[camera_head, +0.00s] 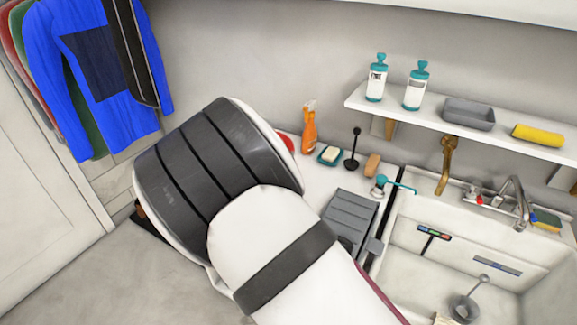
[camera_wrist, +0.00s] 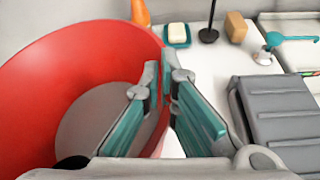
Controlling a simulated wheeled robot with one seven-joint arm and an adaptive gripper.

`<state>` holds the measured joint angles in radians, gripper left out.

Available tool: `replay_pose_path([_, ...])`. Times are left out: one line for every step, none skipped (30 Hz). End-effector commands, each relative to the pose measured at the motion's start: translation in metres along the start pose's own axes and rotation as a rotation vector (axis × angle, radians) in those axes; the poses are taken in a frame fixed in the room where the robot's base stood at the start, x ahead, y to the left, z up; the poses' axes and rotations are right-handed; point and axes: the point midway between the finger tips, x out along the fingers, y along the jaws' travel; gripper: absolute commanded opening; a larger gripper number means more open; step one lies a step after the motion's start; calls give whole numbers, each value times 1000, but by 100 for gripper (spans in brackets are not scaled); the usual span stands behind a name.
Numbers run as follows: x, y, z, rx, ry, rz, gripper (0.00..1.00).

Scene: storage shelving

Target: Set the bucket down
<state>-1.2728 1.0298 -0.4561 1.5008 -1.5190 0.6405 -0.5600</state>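The red bucket (camera_wrist: 85,62) fills the left of the wrist view, its open mouth facing the camera and its pale bottom showing inside. My gripper (camera_wrist: 165,82) is shut on the bucket's right wall near the rim, one finger inside and one outside. In the head view only a small red piece of the bucket (camera_head: 287,142) shows past my arm; my gripper is hidden there. The bucket is by the white counter (camera_head: 322,182). Whether its base touches the counter cannot be seen.
An orange spray bottle (camera_head: 309,130), a soap dish (camera_head: 330,156), a black brush (camera_head: 352,150) and a brown block (camera_head: 372,165) stand along the back. A grey ribbed box (camera_head: 349,215) is right of my gripper. A sink (camera_head: 505,262) lies further right, below a shelf (camera_head: 480,132).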

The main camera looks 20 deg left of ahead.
Motion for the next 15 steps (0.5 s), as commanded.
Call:
replay_pose_path([4, 1, -1, -1, 0, 0, 0])
replay_pose_path([5, 0, -6, -3, 0, -1, 0])
replay_pose_path([7, 0, -12, -4, 0, -1, 0])
replay_pose_path([8, -1, -16, -4, 0, -1, 0])
replay_pose_path([10, -2, -20, -3, 0, 0, 0])
replay_pose_path([12, -2, -25, -4, 0, 0, 0])
replay_pose_path([14, -3, -28, -4, -1, 0, 0])
replay_pose_path([14, -3, -30, -2, -1, 0, 0])
replay_pose_path([15, -3, -31, 0, -1, 1, 0])
replay_pose_path([15, -3, -31, 0, -1, 1, 0])
replay_pose_path([15, -2, -31, 1, -2, 1, 0])
replay_pose_path([15, -2, -31, 1, -1, 1, 0])
replay_pose_path([15, -2, -31, 1, -1, 1, 0])
replay_pose_path([15, -3, -31, 1, -1, 1, 0])
replay_pose_path([15, -3, -31, 1, -1, 1, 0])
